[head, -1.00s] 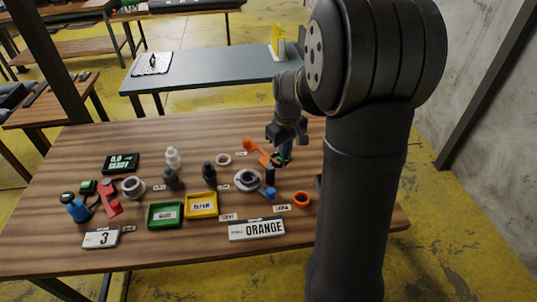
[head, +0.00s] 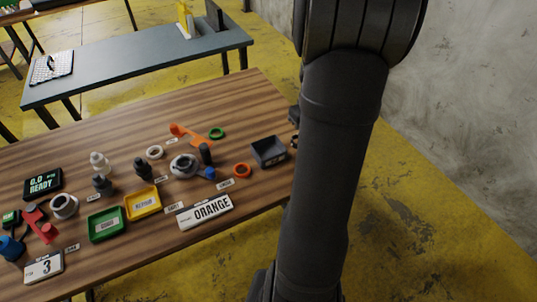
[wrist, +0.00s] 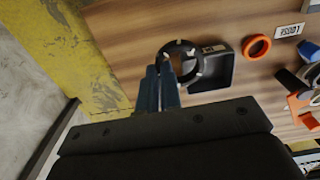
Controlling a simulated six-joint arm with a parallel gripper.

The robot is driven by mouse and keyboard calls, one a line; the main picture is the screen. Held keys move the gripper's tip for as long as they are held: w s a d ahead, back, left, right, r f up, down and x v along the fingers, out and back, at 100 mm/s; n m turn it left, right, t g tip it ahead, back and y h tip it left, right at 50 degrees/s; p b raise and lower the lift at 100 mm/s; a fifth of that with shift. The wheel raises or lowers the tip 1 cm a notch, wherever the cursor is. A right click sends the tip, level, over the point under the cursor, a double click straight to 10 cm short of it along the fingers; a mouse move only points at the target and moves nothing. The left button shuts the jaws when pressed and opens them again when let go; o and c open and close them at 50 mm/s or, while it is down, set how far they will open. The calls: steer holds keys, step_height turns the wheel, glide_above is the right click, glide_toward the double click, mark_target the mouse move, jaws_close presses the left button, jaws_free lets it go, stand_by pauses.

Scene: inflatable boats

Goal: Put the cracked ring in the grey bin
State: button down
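The grey bin (head: 268,151) is an open, dark square tray at the right end of the wooden table. It also shows in the wrist view (wrist: 222,76). A dark ring with pale marks (wrist: 193,50) is at the tips of my gripper (wrist: 163,68) in the wrist view. The two blue-grey fingers are close together with the ring's near edge between them. The ring overlaps the bin's left part in that view; its height above the bin cannot be told. I cannot make out a crack.
An orange ring (head: 242,170), a green ring (head: 217,133) and a white ring (head: 154,152) lie on the table. The table's right edge is close to the bin.

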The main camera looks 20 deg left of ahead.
glide_above(275, 152)
step_height(275, 152, down, 7)
steer(key=shift+s+f, duration=0.15)
steer(key=shift+f, duration=1.95)
steer(key=shift+f, duration=0.1)
steer(key=c, duration=2)
jaws_free()
steer(key=shift+f, duration=0.1)
steer(key=shift+o, duration=0.4)
